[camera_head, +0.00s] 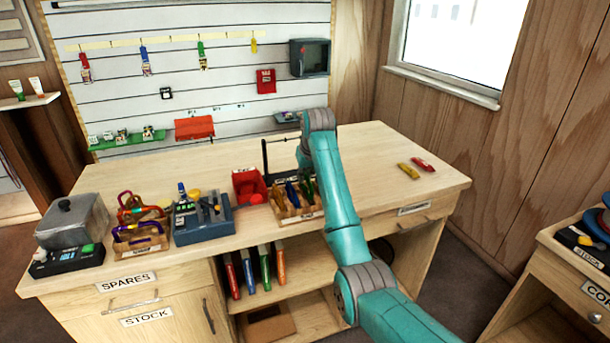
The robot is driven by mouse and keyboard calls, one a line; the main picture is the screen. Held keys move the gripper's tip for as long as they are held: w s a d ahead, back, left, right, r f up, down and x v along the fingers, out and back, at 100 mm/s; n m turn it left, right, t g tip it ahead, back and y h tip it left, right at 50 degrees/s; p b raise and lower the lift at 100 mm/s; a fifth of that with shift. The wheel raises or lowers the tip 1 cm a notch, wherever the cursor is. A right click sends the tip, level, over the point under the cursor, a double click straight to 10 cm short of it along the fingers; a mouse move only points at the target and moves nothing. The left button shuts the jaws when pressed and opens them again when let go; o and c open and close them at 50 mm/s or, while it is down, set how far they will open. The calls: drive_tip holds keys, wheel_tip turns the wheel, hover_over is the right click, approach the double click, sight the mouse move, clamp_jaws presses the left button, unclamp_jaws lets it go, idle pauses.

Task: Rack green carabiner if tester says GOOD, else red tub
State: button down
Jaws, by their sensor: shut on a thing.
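My gripper (304,168) is mostly hidden behind my teal forearm, just above the small wooden tray at the bench middle. It is shut, and a green thing (309,188) shows at its end. This looks like the green carabiner, but its outline is too small to be sure. The red tub (249,187) stands on the bench just left of the wooden tray.
Yellow (408,171) and red (422,164) pieces lie at the right. The bench's right part is otherwise clear.

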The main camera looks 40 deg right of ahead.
drive_tip(key=shift+f, duration=1.15)
drive_tip(key=shift+f, duration=0.6)
drive_tip(key=c, duration=1.2)
unclamp_jaws()
drive_tip(key=shift+o, duration=0.2)
drive_tip(key=v, duration=1.2)
